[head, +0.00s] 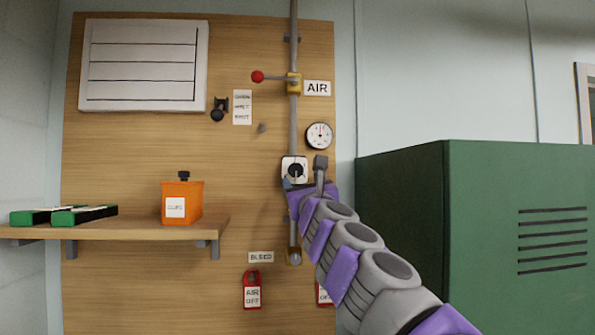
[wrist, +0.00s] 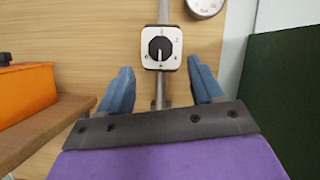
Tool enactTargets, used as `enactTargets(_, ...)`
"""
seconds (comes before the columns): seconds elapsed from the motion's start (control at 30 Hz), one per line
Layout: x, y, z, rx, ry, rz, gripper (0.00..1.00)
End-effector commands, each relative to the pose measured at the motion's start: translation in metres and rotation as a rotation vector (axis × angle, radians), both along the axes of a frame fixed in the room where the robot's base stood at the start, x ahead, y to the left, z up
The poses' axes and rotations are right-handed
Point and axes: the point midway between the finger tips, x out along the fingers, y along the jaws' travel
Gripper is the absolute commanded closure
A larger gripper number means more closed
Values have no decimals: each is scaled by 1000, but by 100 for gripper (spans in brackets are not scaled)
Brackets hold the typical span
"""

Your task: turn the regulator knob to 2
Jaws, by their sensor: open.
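The regulator knob (head: 296,170) is a black dial on a white square plate, mounted on the vertical pipe on the wooden board. In the wrist view the knob (wrist: 161,49) sits ahead of my gripper, with a light pointer line running vertically. The plate's markings are too small to read. My gripper (wrist: 163,80) is open, its two blue fingers spread wide to either side below the plate, with nothing between them but the pipe behind. In the head view my gripper (head: 303,183) is at the plate's lower edge and partly covers it.
Above are a round gauge (head: 319,135) and a red-ended lever (head: 258,77) by the AIR sign. Left is a shelf (head: 130,230) with an orange box (head: 182,201) and green items. Red tags hang below. A green cabinet (head: 480,240) stands at the right.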

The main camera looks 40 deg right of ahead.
Motion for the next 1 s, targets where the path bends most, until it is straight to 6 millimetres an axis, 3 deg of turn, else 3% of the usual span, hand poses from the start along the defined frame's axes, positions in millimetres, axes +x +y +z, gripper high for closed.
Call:
enactTargets(0.6,47,-27,23,-1,0,-6,34)
enactTargets(1.0,57,-30,26,-1,0,0,34)
